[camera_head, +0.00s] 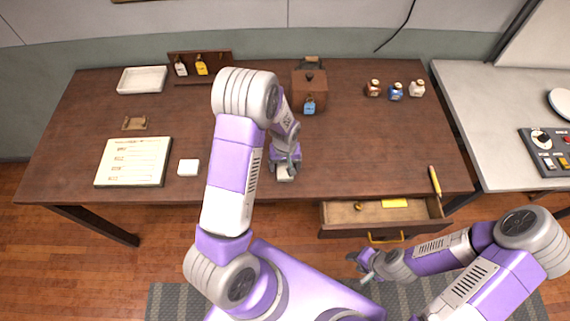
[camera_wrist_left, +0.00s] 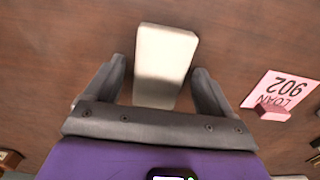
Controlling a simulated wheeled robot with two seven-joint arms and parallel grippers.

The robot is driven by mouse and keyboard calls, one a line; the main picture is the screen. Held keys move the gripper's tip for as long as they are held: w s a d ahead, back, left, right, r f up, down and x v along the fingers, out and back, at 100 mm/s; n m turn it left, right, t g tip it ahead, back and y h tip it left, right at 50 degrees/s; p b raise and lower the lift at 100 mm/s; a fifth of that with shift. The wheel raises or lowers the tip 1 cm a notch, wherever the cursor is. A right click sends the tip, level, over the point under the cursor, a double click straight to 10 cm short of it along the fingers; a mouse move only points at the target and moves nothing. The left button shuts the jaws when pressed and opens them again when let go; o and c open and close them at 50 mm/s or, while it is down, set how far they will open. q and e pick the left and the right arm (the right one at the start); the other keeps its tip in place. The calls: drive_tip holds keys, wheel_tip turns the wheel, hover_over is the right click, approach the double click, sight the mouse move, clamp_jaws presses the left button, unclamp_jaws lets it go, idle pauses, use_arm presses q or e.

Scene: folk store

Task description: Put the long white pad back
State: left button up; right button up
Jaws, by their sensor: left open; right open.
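The long white pad (camera_wrist_left: 166,52) lies on the dark wooden desk. In the head view only a small pale part of the pad (camera_head: 285,174) shows under my left gripper (camera_head: 286,162). In the left wrist view my left gripper (camera_wrist_left: 160,88) is open, with one finger on each side of the near part of the pad; I cannot tell whether they touch it. My right gripper (camera_head: 362,264) is open and empty, low in front of the desk near the drawer.
An open drawer (camera_head: 350,215) holds yellow items. A small white block (camera_head: 188,167) and a written sheet (camera_head: 134,162) lie left of my arm. A white tray (camera_head: 142,80), bottles and jars (camera_head: 396,91) stand behind. A pink card (camera_wrist_left: 280,92) bears a red block (camera_wrist_left: 272,112).

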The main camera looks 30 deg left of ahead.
sight(285, 167)
use_arm(q)
drive_tip(key=shift+r, duration=0.1)
drive_tip(key=shift+r, duration=0.3)
wheel_tip(285, 167, up, 12)
drive_tip(key=p, duration=0.1)
drive_tip(key=shift+f, duration=0.2)
